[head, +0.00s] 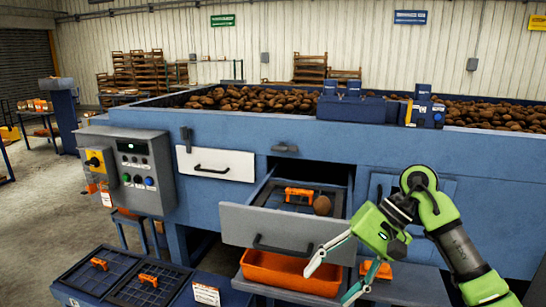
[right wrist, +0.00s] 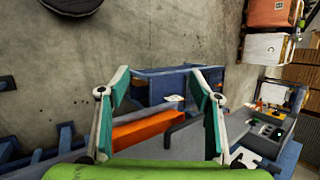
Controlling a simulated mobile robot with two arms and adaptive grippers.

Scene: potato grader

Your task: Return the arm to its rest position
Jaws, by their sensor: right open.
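My right arm reaches in from the right edge of the head view. Its green gripper (head: 333,277) is open and empty, its fingers pointing down and left in front of the open drawer (head: 268,232) and over the orange bin (head: 262,271). In the right wrist view the two fingers of the gripper (right wrist: 158,88) stand wide apart with nothing held between them. The orange bin (right wrist: 145,132) shows beyond the fingers there. My left gripper is in neither view.
The pulled-out drawer holds an orange-handled item (head: 300,193) and a potato (head: 322,205). A control panel (head: 140,168) stands at left. A low table (head: 178,296) with two orange-handled grids is at lower left. Potatoes (head: 262,98) fill the grader top. Concrete floor (head: 40,205) is open at far left.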

